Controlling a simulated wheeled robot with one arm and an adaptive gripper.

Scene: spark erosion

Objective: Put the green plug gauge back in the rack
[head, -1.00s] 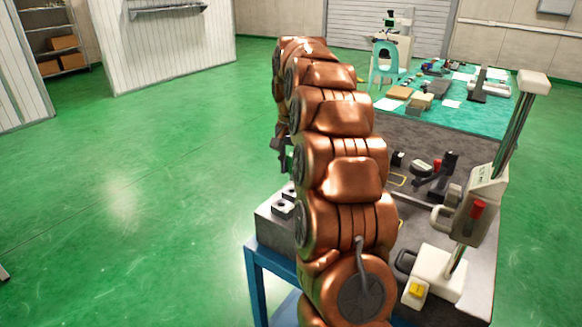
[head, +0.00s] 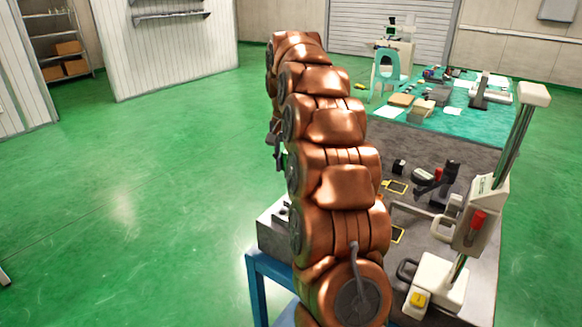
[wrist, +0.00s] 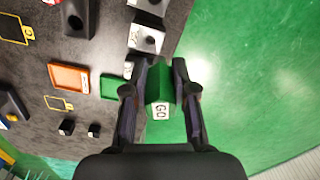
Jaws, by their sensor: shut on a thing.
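In the wrist view my gripper (wrist: 160,88) is shut on the green plug gauge (wrist: 160,90), a green body with a white label reading "GO". The gauge is held over the table's edge, with green floor behind it to the right. The grey rack (wrist: 146,38), with dark holes and small white labels, stands above the gripper in the wrist view. In the head view the rack (head: 272,235) shows at the near left corner of the table, partly hidden by my arm. The gauge's lower end is hidden.
An orange-rimmed tray (wrist: 68,78) and a flat green piece (wrist: 113,87) lie left of the gripper. Small dark blocks (wrist: 66,127) lie lower left. A tall white stand (head: 470,225) rises at the table's right. Open floor lies to the left.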

